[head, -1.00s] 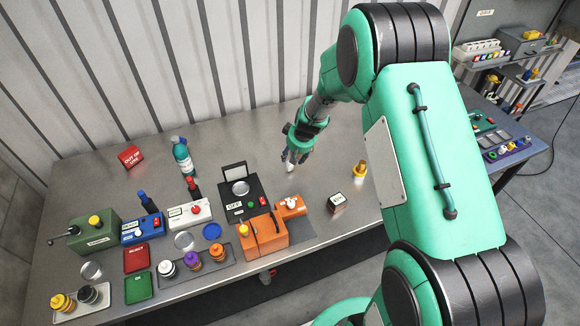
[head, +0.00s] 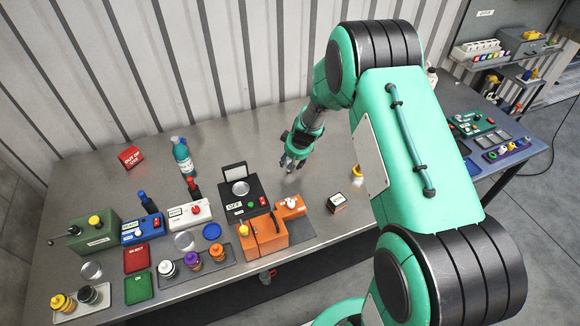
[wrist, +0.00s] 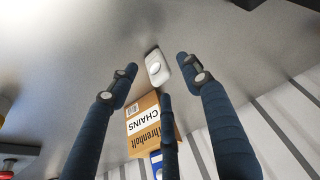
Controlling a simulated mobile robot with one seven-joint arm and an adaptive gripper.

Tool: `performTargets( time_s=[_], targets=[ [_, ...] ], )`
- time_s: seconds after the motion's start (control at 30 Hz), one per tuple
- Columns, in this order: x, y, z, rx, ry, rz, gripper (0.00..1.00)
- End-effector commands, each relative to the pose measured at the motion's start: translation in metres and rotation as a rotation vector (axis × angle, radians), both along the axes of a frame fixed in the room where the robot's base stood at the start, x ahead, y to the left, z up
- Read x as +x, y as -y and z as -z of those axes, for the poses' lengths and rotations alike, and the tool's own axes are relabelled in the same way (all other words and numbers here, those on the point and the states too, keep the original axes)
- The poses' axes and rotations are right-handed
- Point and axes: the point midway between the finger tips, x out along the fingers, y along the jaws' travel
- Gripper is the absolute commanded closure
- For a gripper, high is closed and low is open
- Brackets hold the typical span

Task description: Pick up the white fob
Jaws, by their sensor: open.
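The white fob (wrist: 157,67) is a small pale rounded block with a round button-like face. In the wrist view it lies on the grey metal table, between and just beyond my fingertips. My gripper (wrist: 157,82) is open, its dark blue fingers spread around the fob's place in the picture with nothing held. In the head view my gripper (head: 292,166) points down over the table, right of the black scale-like device (head: 240,205). I cannot make out the fob there; the gripper seems to cover it.
In the head view an orange device (head: 265,235), a small black labelled block (head: 336,202) and a yellow-topped item (head: 357,172) stand nearby.

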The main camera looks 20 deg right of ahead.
Motion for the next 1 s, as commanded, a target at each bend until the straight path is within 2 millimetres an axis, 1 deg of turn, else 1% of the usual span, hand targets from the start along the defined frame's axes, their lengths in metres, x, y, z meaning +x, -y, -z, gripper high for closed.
performTargets(
  time_s=[0.1, 0.33, 0.93, 1.0],
  targets=[
    [0.004, -0.001, 0.014, 0.001, -0.001, 0.000, 0.52],
    [0.011, -0.001, 0.029, 0.000, 0.001, 0.000, 0.52],
    [0.012, -0.001, 0.031, 0.000, 0.001, 0.000, 0.52],
    [0.012, -0.001, 0.031, 0.000, 0.001, 0.000, 0.66]
  ],
)
